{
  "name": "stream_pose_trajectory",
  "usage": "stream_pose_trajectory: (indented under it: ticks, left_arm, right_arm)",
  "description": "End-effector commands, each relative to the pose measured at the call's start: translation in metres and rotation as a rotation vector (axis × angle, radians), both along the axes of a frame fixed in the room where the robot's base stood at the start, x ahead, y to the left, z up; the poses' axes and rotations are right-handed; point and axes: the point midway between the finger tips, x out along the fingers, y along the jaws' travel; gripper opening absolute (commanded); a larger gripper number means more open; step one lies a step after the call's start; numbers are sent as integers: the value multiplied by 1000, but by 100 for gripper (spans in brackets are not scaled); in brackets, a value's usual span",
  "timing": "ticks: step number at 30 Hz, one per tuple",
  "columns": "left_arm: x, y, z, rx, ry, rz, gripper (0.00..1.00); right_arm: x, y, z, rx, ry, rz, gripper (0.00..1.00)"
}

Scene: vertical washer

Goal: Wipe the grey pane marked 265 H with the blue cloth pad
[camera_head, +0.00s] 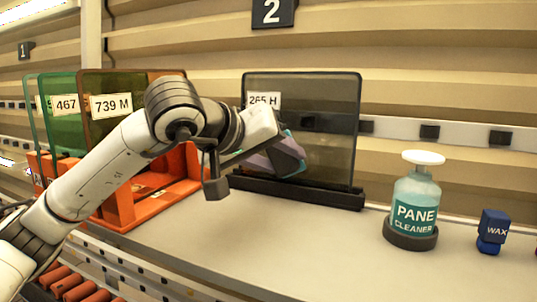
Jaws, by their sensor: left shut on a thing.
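The grey pane marked 265 H (335,120) stands upright in a dark base (320,194) on the bench, its label partly covered by my arm. My left gripper (270,157) reaches in from the left in front of the pane and is shut on the blue cloth pad (290,160), which shows blue and purple faces. The pad is in front of the pane's lower left half; I cannot tell whether it touches the glass. My right gripper is not in view.
An orange rack (188,190) at left holds a brown pane marked 739 M (125,90) and green panes, one marked 467 (62,85). A pane cleaner bottle (416,192) and a blue wax container (492,230) stand at right. The front bench surface (290,245) is clear.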

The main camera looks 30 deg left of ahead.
Motion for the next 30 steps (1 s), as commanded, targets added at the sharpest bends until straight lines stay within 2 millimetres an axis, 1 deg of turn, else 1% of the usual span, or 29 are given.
stream_pose_trajectory:
  ticks: [1, 4, 10, 14, 24, 30]
  left_arm:
    - [0, -4, 1, 1, -2, -1, 24]
    - [0, -8, 1, 0, -1, 1, 24]
    - [3, -6, 0, 0, -2, 3, 24]
    - [3, 3, -1, 0, -1, 3, 24]
    - [4, 33, -1, 1, 0, 8, 24]
    - [5, 35, -1, 1, 1, 7, 24]
  right_arm:
    - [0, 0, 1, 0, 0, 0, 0]
    - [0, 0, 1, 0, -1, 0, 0]
    - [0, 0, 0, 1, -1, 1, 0]
    - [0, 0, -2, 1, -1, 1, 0]
    - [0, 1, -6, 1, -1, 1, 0]
    - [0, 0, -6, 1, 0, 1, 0]
